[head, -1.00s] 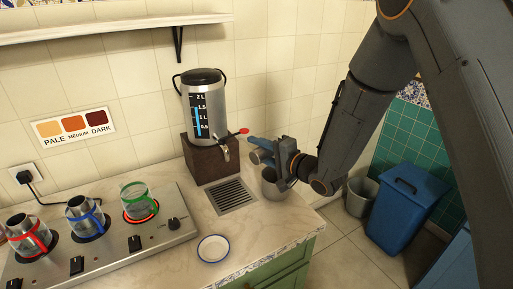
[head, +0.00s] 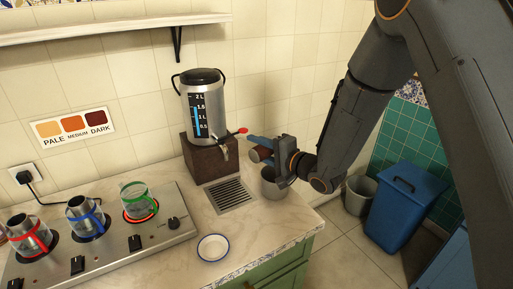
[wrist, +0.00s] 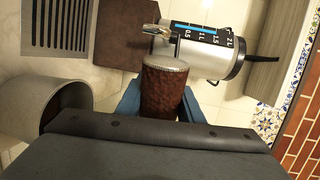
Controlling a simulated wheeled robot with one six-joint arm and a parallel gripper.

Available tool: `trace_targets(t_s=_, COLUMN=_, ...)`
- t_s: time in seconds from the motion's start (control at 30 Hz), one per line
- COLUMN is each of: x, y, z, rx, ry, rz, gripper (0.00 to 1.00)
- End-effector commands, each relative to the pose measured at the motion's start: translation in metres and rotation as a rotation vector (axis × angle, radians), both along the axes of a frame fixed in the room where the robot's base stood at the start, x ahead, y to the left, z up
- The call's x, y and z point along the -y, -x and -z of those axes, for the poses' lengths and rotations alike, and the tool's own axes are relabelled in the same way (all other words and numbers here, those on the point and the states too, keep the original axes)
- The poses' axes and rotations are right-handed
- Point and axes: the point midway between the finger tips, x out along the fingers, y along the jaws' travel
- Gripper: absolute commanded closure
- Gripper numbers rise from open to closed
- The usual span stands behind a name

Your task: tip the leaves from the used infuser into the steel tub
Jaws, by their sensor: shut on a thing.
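My gripper (head: 264,148) is shut on the used infuser (wrist: 163,92), a brown mesh cylinder with a pale metal rim at its far end. The blue fingers lie on both sides of it in the wrist view. In the head view the infuser (head: 260,154) shows as a brown end between the fingers, lying roughly sideways above the steel tub (head: 269,187). The tub stands on the counter just right of the drain grille, partly hidden by my gripper. In the wrist view the tub (wrist: 42,98) is at lower left, its mouth dark inside; I cannot tell its contents.
The samovar (head: 205,108) stands close on a brown block (head: 210,160), its red-tipped tap near my fingers. A drain grille (head: 230,193) and a white saucer (head: 213,247) lie on the counter. Several glass pots (head: 139,201) stand on the hotplate at left. A blue bin (head: 402,205) is on the floor.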

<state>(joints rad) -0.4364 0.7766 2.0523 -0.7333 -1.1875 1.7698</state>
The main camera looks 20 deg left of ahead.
Motion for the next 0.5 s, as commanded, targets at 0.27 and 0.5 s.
trace_targets(t_s=0.27, x=0.0, y=0.0, z=-0.004, rx=0.001, ry=0.0, rz=0.0, gripper=0.89)
trace_targets(t_s=0.5, x=0.0, y=0.0, z=-0.021, rx=0.002, ry=0.0, rz=0.0, gripper=0.89)
